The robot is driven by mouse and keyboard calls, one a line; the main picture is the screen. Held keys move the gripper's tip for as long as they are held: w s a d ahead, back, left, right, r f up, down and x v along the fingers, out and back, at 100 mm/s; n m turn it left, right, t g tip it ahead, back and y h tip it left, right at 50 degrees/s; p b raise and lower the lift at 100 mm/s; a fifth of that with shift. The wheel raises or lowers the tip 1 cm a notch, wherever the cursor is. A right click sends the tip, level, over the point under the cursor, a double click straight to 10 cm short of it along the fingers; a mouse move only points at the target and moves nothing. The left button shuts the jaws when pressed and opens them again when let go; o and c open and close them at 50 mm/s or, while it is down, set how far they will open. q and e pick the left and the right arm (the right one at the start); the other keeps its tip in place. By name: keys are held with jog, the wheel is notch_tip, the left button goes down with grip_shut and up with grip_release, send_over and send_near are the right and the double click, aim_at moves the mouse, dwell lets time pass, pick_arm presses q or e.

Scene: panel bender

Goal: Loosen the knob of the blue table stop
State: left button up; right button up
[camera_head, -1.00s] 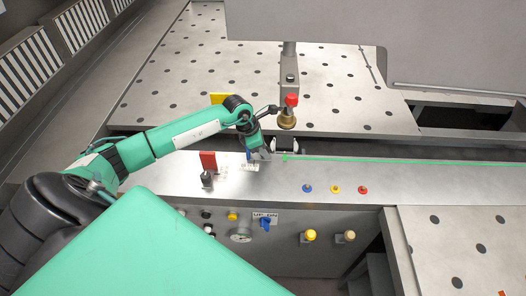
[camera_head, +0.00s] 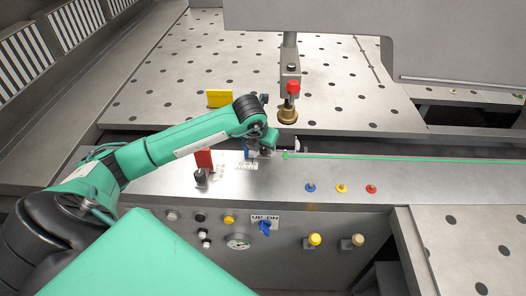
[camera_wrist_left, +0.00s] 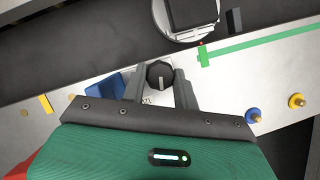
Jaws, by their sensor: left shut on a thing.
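The black knob (camera_wrist_left: 160,75) with a pale line shows in the left wrist view, between the two grey fingers of my left gripper (camera_wrist_left: 159,82). The left gripper is shut on it. The blue table stop (camera_wrist_left: 105,88) lies just left of the knob in that view, partly covered by the gripper. In the head view my left gripper (camera_head: 264,150) reaches down at the back edge of the grey front beam (camera_head: 400,175); the knob is hidden behind it there. My right gripper is in neither view.
A red stop (camera_head: 203,160) stands left of the gripper, and a yellow stop (camera_head: 219,98) is on the perforated table (camera_head: 180,85). A red-topped brass piece (camera_head: 288,108) hangs close to the right. Small blue, yellow and red buttons (camera_head: 341,188) sit farther right.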

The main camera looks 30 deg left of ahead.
pick_arm(q)
jog(key=shift+n+y+b, duration=0.4)
jog(key=shift+n+b, duration=0.35)
jog(key=shift+n, duration=0.25)
jog(key=o, duration=1)
jog(key=b+v, duration=0.3)
jog(key=v, duration=1.1)
jog(key=shift+d, duration=0.15)
jog(key=shift+f, duration=0.15)
